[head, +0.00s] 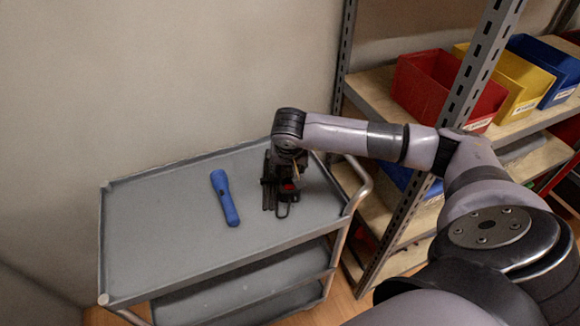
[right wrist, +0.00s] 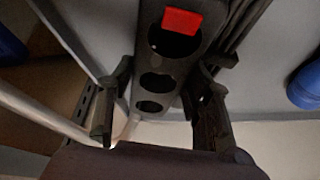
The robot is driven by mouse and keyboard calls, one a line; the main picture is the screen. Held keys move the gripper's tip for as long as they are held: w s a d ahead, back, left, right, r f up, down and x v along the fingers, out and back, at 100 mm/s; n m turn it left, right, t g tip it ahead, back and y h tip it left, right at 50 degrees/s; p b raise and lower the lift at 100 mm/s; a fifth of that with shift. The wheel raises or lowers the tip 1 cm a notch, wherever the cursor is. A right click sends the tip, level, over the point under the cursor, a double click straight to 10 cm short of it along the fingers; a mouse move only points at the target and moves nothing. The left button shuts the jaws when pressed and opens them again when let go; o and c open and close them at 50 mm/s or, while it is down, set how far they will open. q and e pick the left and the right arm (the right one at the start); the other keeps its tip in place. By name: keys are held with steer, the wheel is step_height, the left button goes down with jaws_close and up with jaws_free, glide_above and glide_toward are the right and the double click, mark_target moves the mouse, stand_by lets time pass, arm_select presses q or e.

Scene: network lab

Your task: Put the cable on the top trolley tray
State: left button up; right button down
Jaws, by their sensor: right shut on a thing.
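The cable appears as a black power strip with round sockets and a red switch (right wrist: 166,65). My right gripper (head: 283,180) points down over the right part of the grey top trolley tray (head: 155,235). Its two fingers (right wrist: 160,108) are on either side of the strip, shut on it. The strip is at or just above the tray surface; I cannot tell whether it touches. My left gripper is not in view.
A blue flashlight (head: 225,198) lies on the tray left of my gripper. The tray's left part is clear. A metal shelf rack with a red bin (head: 440,88), a yellow bin (head: 520,88) and a blue bin (head: 550,65) stands right of the trolley. A wall is behind.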

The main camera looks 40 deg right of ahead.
steer(key=shift+f, duration=0.1)
steer(key=c, duration=0.8)
jaws_free()
steer(key=p+v, duration=0.7)
steer(key=v, duration=0.5)
